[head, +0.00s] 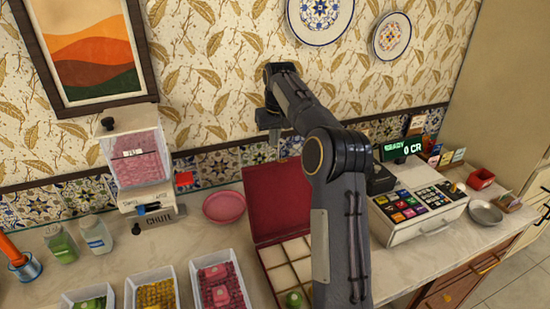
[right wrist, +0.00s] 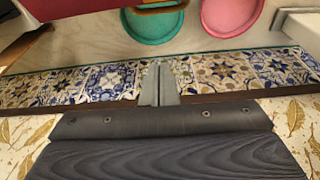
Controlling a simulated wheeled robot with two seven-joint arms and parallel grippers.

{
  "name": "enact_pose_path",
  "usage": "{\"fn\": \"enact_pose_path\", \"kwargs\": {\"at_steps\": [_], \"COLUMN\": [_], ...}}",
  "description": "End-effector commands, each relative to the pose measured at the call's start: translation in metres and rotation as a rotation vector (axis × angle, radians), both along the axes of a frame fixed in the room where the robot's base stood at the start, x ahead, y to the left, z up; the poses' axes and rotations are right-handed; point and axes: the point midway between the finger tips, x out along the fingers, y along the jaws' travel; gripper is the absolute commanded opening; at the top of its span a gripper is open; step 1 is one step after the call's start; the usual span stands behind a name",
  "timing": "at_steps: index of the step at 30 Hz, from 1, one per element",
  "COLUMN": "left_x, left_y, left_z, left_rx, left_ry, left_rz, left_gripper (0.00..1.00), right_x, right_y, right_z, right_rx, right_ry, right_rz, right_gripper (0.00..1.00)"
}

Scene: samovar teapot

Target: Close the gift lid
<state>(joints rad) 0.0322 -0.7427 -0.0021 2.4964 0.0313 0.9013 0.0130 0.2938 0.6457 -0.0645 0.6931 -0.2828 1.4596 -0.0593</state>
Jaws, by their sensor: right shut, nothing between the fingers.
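The gift box (head: 284,267) stands on the counter with cream compartments showing. A green item (head: 293,299) sits in its front part. Its dark red lid (head: 272,205) is open and stands roughly upright at the back of the box. My right arm hides the right part of the box and lid. My right gripper (head: 277,139) is shut and empty, above and behind the lid's top edge near the tiled wall. Its closed fingers show in the right wrist view (right wrist: 160,85), with a dark red surface, probably the lid, at the top left. My left gripper is not in view.
A pink plate (head: 224,207) lies left of the lid; a teal plate (right wrist: 150,24) shows in the right wrist view. Trays of sweets (head: 218,284) stand left of the box. A dispenser (head: 136,160) stands behind, and a cash register (head: 418,209) is at the right.

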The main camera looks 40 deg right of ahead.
Motion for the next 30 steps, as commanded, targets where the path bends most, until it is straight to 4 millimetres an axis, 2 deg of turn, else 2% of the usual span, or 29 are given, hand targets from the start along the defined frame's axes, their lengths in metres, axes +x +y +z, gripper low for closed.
{"fn": "enact_pose_path", "kwargs": {"at_steps": [1,8,9,12,18,30], "left_x": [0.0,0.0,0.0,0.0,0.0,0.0], "left_y": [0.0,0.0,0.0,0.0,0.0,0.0], "left_z": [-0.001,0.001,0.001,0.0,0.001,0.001], "left_rx": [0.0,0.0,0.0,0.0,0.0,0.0], "left_ry": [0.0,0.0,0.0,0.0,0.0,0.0], "left_rz": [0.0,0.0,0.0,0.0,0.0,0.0], "left_gripper": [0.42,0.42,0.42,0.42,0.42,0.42], "right_x": [0.002,0.012,0.005,-0.007,-0.022,-0.026], "right_y": [0.0,-0.004,-0.002,0.003,0.008,0.009], "right_z": [-0.014,-0.061,-0.055,-0.054,-0.052,-0.052], "right_rx": [0.003,0.002,0.001,0.001,0.001,0.0], "right_ry": [0.004,0.004,-0.002,-0.002,0.0,-0.001], "right_rz": [0.0,0.001,0.001,0.001,0.001,0.001], "right_gripper": [0.0,0.0,0.0,0.0,0.0,0.0]}}
